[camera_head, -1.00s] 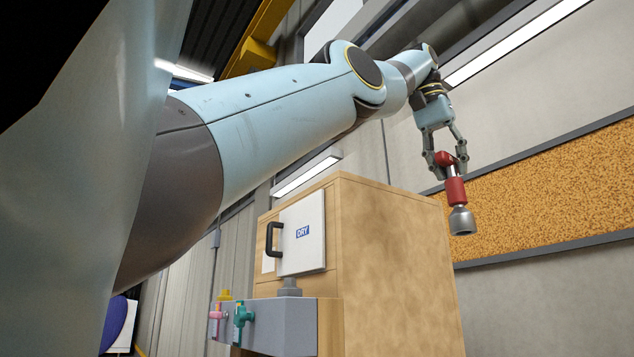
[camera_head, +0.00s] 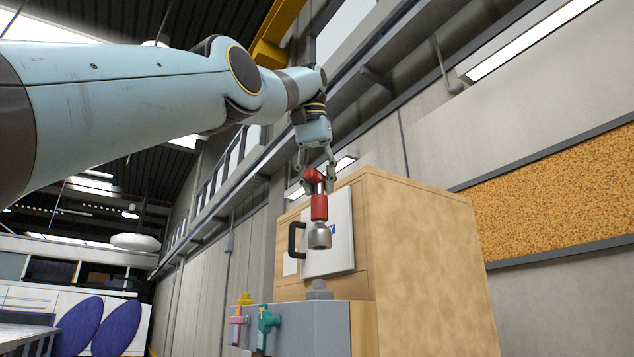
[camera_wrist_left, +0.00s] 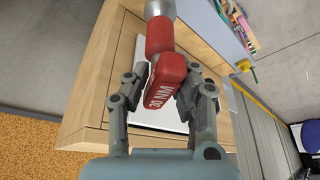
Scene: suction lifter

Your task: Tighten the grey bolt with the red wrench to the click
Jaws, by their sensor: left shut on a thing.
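The red wrench (camera_head: 319,207) hangs upright with its silver socket pointing down; it also shows in the left wrist view (camera_wrist_left: 167,78), with "30 NM" on its side. My left gripper (camera_head: 319,184) is shut on the wrench's upper red part; its fingers flank it in the left wrist view (camera_wrist_left: 160,98). The grey bolt (camera_head: 318,290) stands on top of the grey block (camera_head: 318,328). In the head view the socket is above the bolt with a clear gap; I cannot tell the depth offset. I cannot make out the bolt in the wrist view. My right gripper is not in view.
A yellow bolt (camera_head: 244,298), a pink tool (camera_head: 237,326) and a teal tool (camera_head: 266,322) are at the block's left part. Behind stands a wooden cabinet (camera_head: 430,260) with a white panel (camera_head: 338,258) and black handle (camera_head: 293,240), close behind the wrench.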

